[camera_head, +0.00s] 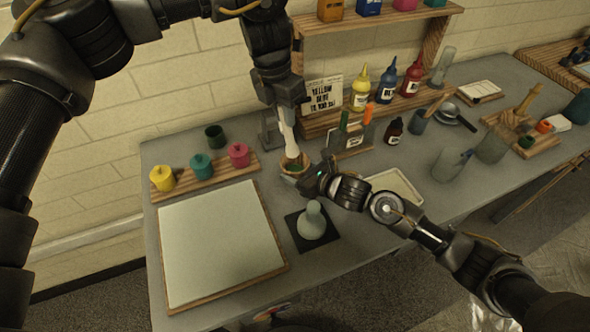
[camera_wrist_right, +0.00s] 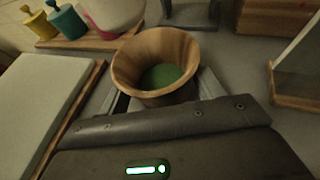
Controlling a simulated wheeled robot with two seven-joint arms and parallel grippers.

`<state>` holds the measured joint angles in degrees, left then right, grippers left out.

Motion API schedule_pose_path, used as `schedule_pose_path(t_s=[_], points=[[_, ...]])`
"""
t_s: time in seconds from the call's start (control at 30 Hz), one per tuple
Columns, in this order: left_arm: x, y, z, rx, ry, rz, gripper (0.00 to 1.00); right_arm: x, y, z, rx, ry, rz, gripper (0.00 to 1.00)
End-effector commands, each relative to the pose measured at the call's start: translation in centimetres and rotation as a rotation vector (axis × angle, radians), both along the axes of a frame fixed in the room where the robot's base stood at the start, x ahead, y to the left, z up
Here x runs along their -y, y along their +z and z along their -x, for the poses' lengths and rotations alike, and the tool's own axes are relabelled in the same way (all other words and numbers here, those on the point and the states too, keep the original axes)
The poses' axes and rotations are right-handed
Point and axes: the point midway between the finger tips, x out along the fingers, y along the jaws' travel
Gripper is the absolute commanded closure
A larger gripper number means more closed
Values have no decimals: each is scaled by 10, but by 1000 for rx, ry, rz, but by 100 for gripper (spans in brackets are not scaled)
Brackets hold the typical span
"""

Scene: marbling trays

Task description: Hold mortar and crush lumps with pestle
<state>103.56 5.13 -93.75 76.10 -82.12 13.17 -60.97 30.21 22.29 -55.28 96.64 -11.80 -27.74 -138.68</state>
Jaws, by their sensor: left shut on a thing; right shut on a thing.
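The wooden mortar (camera_head: 288,170) stands on the grey table near its middle. In the right wrist view the mortar (camera_wrist_right: 150,62) is upright, with green material (camera_wrist_right: 162,77) inside. My right gripper (camera_head: 302,180) is shut on the mortar from the near right side; its fingers (camera_wrist_right: 150,104) show beside the wall. My left gripper (camera_head: 281,104) is shut on the white pestle (camera_head: 289,135) and holds it nearly upright, lower end down at the mortar. In the right wrist view a pale rounded end, seemingly the pestle (camera_wrist_right: 113,12), shows above and left of the mortar, apparently outside the bowl.
Yellow, teal and pink pots (camera_head: 201,165) stand on a wooden board at left. A large pale tray (camera_head: 220,240) lies front left, and a grey vase (camera_head: 312,222) on a dark mat stands in front. A card holder (camera_head: 352,142) and shelf (camera_head: 318,122) are close behind right.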

Motion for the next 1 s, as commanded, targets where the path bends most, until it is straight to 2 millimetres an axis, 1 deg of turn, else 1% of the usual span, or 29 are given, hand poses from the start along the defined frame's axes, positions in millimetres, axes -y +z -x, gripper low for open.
schedule_pose_path(t_s=[0.27,0.3,0.47,0.77,0.87,1.0], points=[[0,0,0,1,0,1,100,0,0,0,0,0,0,61],[0,0,0,1,0,1,100,0,0,0,0,0,0,29],[0,0,0,1,0,1,100,0,0,0,0,0,0,9],[0,0,0,1,0,1,100,1,1,1,0,0,0,9],[0,0,0,1,0,1,100,8,4,7,1,-1,1,9],[0,0,0,1,0,1,100,24,13,23,1,1,2,9]])
